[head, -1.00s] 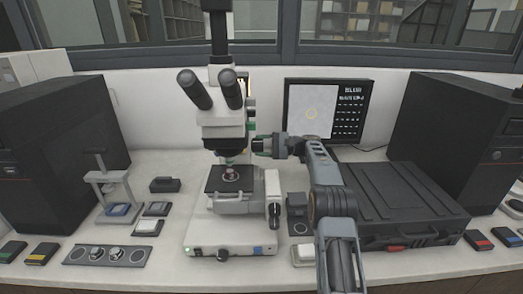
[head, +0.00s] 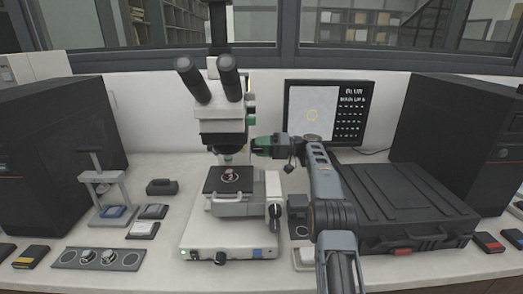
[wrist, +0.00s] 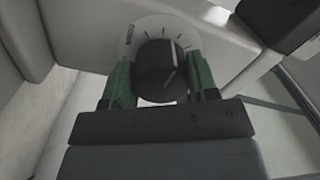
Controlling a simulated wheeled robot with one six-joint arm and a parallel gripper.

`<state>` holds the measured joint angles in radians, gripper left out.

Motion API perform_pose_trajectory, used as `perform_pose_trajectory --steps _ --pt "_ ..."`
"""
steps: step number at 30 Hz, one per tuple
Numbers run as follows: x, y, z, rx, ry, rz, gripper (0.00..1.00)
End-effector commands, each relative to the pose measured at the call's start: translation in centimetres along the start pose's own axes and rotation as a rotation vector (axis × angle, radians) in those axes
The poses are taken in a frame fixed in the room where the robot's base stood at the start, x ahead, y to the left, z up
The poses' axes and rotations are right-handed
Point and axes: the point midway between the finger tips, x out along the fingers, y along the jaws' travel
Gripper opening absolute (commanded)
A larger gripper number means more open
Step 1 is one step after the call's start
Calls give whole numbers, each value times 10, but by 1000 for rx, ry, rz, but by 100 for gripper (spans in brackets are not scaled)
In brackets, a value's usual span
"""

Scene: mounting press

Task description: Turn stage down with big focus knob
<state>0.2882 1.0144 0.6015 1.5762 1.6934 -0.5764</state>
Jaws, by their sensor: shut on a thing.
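The microscope (head: 190,240) stands in the middle of the bench. Its black stage (head: 212,186) carries a small round reddish sample (head: 231,178) below the objective (head: 228,160). My gripper (head: 264,146) reaches in from the right at the microscope's upper body. In the wrist view its green fingers (wrist: 162,88) stand on both sides of a black knob (wrist: 158,72) and are shut on it. A pale dial with dark ticks (wrist: 128,38) lies behind this knob. Another black knob (head: 275,212) shows low on the microscope's right side, apart from my gripper.
A monitor (head: 345,125) behind shows a yellow ring and text. A dark case (head: 425,210) lies right of my arm. Black towers (head: 50,150) and (head: 460,125) flank the bench. A small stand (head: 100,185) and several small blocks are left of the microscope.

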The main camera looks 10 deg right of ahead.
Motion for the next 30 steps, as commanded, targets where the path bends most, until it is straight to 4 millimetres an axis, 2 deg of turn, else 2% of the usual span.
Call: perform_pose_trajectory --steps 6,15,30 --pt "0 2 1 -160 -5 4 30" --pt "0 2 0 -301 -9 7 30" --pt "0 2 0 -354 -10 7 30"
